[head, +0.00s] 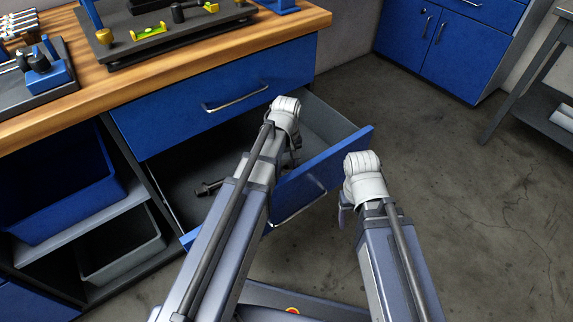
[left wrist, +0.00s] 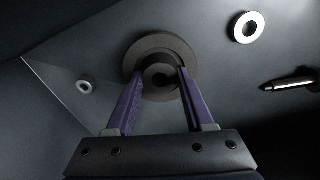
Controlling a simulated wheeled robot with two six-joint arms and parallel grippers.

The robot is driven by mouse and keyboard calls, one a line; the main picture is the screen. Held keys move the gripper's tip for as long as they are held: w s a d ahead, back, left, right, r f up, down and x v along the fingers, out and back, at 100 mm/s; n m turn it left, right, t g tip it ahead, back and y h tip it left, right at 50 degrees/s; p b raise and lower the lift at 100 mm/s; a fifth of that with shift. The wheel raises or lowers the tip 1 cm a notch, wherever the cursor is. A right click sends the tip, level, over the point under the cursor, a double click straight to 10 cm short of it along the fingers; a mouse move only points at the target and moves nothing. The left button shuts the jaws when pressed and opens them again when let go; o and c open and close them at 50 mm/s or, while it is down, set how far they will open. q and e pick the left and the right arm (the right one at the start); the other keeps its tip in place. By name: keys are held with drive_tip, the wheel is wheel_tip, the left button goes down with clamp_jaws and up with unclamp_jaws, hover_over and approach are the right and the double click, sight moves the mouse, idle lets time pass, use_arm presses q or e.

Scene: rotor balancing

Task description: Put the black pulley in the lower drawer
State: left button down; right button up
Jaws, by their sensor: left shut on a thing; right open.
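The lower drawer (head: 335,125) is pulled open below a closed upper drawer. My left gripper (head: 293,158) reaches down into the lower drawer, mostly hidden by my own arm in the head view. In the left wrist view, my left gripper (left wrist: 162,85) is shut on the black pulley (left wrist: 138,56), a dark round disc with a stepped hub between the purple fingers. It is close above the drawer floor; I cannot tell whether it touches. The pulley is hidden in the head view. My right gripper (head: 344,215) is open outside the drawer, right of its front, largely hidden behind its wrist.
The wooden bench top (head: 205,65) holds trays and fixtures. Open floor lies to the right.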

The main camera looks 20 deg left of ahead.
use_arm(q)
drive_tip(key=shift+f, duration=0.3)
drive_tip(key=shift+f, duration=0.15)
drive_tip(key=shift+c, duration=1.4)
unclamp_jaws()
wheel_tip(320, 180, up, 12)
drive_tip(key=p, duration=1.2)
drive_tip(key=shift+r, duration=0.25)
